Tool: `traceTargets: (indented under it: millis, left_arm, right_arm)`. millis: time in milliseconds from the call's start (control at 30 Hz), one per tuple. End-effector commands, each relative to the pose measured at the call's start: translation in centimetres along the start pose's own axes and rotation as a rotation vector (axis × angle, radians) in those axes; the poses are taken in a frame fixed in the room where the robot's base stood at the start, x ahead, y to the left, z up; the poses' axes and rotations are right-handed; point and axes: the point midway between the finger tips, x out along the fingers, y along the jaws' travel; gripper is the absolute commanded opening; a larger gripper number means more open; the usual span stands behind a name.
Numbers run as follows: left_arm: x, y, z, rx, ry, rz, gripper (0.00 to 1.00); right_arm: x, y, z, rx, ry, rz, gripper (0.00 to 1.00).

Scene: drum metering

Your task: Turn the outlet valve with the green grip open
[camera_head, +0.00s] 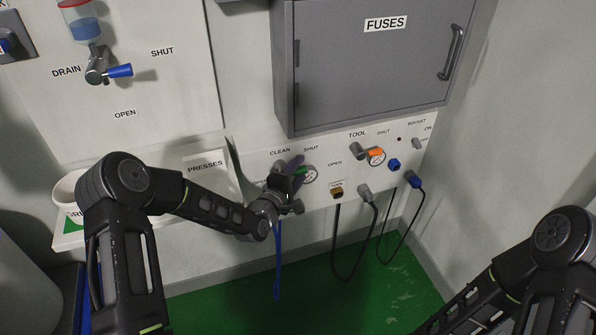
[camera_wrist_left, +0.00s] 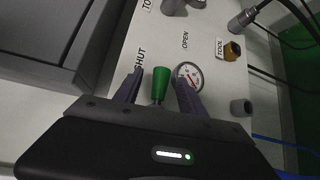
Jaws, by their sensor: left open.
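In the left wrist view the green grip (camera_wrist_left: 161,84) stands between the two spread fingers of my left gripper (camera_wrist_left: 158,90), near the SHUT label. The gripper is open, and a gap shows on both sides of the grip. The OPEN label (camera_wrist_left: 185,40) lies beyond the grip. The valve body is hidden. My right arm enters at lower right, its gripper out of the picture.
A round gauge (camera_wrist_left: 187,75) sits close beside the right finger. An orange-grip TOOL valve (camera_head: 375,152) and a brass fitting (camera_head: 337,193) are to the right. The grey FUSES cabinet (camera_head: 365,75) overhangs above. A blue hose (camera_head: 277,262) and black cables (camera_head: 340,262) hang below.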

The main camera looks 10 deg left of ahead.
Motion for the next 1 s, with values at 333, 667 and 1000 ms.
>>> traceTargets:
  millis: [333, 667, 1000]
  left_arm:
    - [-0.01, 0.0, 0.02, 0.0, 0.0, 0.0, 0.36]
    - [-0.03, 0.0, 0.02, 0.0, 0.0, 0.0, 0.09]
    - [-0.03, -0.03, 0.03, 0.0, 0.0, -0.001, 0.0]
  right_arm:
    - [0.0, 0.0, 0.0, 0.0, 0.0, 0.0, 0.36]
    - [0.0, 0.0, 0.0, 0.0, 0.0, 0.0, 0.36]
    - [0.0, 0.0, 0.0, 0.0, 0.0, 0.0, 0.36]
